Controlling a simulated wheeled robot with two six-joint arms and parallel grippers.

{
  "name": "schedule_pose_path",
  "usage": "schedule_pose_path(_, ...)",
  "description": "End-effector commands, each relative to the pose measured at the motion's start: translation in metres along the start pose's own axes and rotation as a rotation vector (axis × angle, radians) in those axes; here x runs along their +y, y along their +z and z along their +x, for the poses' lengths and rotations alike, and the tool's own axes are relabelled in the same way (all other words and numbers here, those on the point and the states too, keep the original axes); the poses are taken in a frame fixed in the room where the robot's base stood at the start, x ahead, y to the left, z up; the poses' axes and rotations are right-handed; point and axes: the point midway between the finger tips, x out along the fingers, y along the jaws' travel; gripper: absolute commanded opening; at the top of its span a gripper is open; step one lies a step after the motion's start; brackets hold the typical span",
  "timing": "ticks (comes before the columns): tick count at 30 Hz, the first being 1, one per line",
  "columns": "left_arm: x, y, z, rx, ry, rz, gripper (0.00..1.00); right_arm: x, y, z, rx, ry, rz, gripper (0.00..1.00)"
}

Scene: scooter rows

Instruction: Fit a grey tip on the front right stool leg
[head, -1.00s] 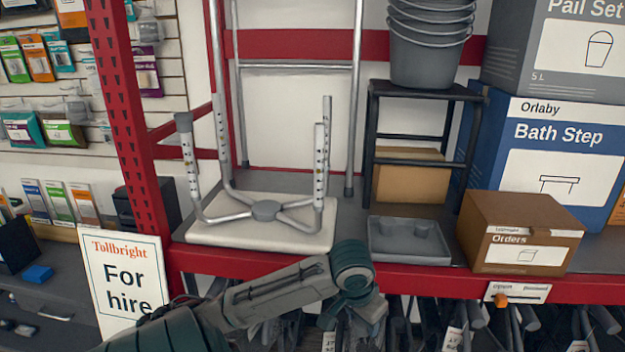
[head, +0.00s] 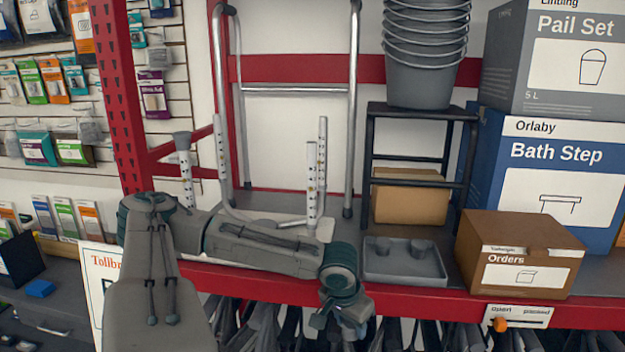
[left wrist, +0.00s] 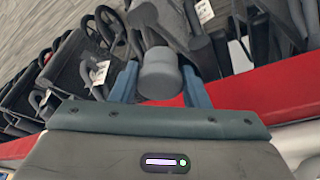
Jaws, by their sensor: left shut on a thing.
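The stool stands upside down on the red shelf, its pale seat mostly hidden behind my left arm. Its front right leg (head: 311,190) is a bare, pale tube with holes, pointing up. The front left leg (head: 186,165) carries a grey tip (head: 182,138). The two back legs (head: 322,150) look bare at the top. My left gripper (head: 341,316) is low in front of the shelf edge, below the front right leg. In the left wrist view its blue fingers (left wrist: 160,88) are shut on a grey tip (left wrist: 160,72). My right gripper is out of view.
A grey tray (head: 400,271) holding two grey tips stands right of the stool. An Orders box (head: 520,240), a black step frame (head: 420,112) and stacked pails (head: 425,80) stand nearby. A walking frame (head: 354,100) rises behind the stool. Dark hanging items fill the space under the shelf.

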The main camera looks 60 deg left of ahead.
Motion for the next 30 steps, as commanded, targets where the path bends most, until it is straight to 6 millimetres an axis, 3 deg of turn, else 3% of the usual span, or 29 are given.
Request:
schedule_pose_path(4, -0.002, -0.002, -0.002, -0.001, -0.006, 0.0, 0.2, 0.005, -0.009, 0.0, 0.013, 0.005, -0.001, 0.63)
schedule_pose_path(13, -0.003, -0.006, -0.005, -0.002, -0.006, -0.005, 0.2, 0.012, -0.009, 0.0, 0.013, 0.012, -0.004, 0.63)
schedule_pose_path(30, -0.002, -0.015, -0.013, -0.001, -0.008, -0.004, 0.2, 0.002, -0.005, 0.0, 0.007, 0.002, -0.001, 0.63)
